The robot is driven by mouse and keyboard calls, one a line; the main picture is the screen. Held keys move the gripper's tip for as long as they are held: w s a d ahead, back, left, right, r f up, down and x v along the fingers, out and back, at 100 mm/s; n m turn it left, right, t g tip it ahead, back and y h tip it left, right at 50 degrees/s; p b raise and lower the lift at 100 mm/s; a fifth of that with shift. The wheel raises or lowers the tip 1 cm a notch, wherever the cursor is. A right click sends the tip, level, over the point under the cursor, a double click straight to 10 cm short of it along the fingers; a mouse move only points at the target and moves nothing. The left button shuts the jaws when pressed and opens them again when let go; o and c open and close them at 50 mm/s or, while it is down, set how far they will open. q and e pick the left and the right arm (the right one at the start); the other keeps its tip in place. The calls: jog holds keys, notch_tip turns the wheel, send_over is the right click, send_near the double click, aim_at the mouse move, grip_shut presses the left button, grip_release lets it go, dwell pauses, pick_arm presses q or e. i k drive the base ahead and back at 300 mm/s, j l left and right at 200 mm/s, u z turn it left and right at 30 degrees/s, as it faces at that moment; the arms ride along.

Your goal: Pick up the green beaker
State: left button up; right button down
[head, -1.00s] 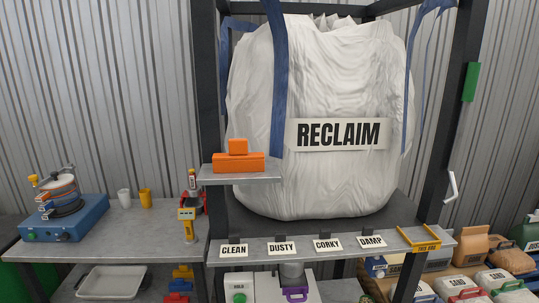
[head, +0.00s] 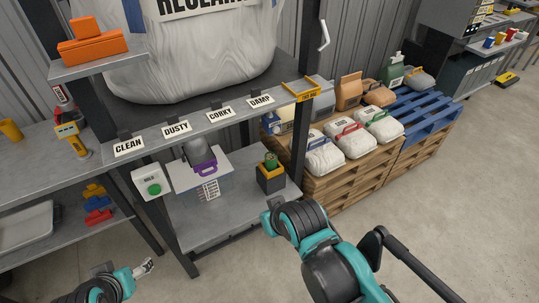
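A small green object (head: 270,161) stands in a dark box with a yellow rim (head: 271,178) on the lower shelf, under the right end of the label ledge. It may be the green beaker, but it is too small to tell its shape. My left arm shows at the bottom left, with its small gripper end (head: 145,267) in front of the shelf, well apart from the green object; its finger state is unclear. My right arm reaches in from the bottom, in front of the shelf and pallets. Its gripper cannot be made out.
Bags lie on a wooden pallet (head: 345,185) beside a blue pallet (head: 430,118). Open floor lies at the right.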

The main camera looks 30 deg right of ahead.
aim_at(271, 157)
jog(key=k+l+u, duration=0.1)
jog(key=l, duration=1.1)
jog(key=i+l, duration=0.1)
jog(key=l, duration=0.4)
jog(key=i+l, duration=0.1)
jog(key=l, duration=0.4)
jog(key=i, duration=0.25)
